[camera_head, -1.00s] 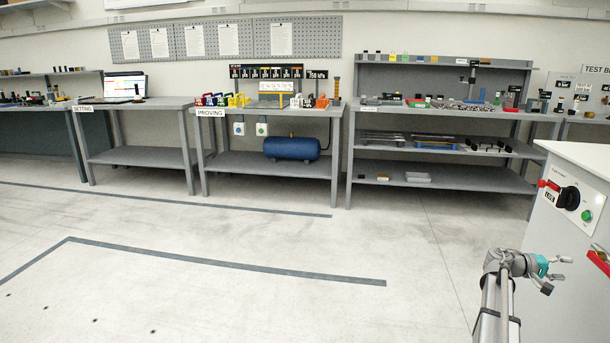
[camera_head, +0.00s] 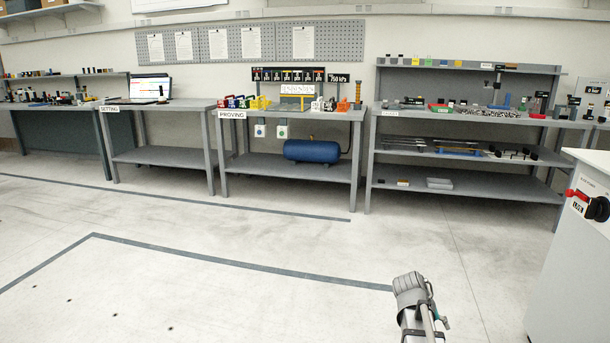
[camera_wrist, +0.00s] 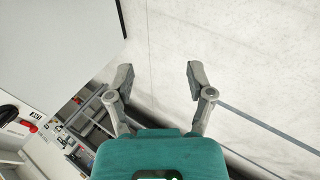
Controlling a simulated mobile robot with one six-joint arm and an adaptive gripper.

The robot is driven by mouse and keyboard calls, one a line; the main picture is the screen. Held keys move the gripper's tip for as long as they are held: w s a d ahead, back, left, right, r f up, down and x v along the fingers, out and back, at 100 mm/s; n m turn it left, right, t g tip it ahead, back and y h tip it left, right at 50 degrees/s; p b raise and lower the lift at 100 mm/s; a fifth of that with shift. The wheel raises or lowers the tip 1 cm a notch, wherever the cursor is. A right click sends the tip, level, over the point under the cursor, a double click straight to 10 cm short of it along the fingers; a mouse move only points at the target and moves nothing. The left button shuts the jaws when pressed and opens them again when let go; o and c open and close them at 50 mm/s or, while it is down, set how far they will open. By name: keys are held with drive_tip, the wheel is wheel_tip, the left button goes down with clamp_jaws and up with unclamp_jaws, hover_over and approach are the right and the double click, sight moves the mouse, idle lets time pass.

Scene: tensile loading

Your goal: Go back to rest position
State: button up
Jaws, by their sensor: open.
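My gripper (camera_wrist: 155,82) shows in the wrist view with its two fingers spread apart. Nothing is between the fingers, and bare pale floor lies behind them. In the head view my arm is at the lower right, over open floor and left of the white cabinet. The gripper's fingers cannot be made out in that view.
The white cabinet (camera_head: 570,260), with a red-handled switch (camera_head: 578,196), stands at the right edge. Along the back wall are the setting bench (camera_head: 160,106), the proving bench (camera_head: 290,116) and a shelved bench (camera_head: 470,119). The floor (camera_head: 250,310) in front is clear.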

drive_tip(key=s+a+f+n+y, duration=0.1)
drive_tip(key=s+a+y, duration=0.2)
drive_tip(key=a, duration=0.9)
drive_tip(key=s+a+f+n+y, duration=0.1)
drive_tip(key=s+a+f+y, duration=0.1)
drive_tip(key=a, duration=1)
drive_tip(key=shift+s+a+y, duration=0.2)
drive_tip(key=shift+s+y, duration=0.6)
drive_tip(key=shift+s, duration=0.2)
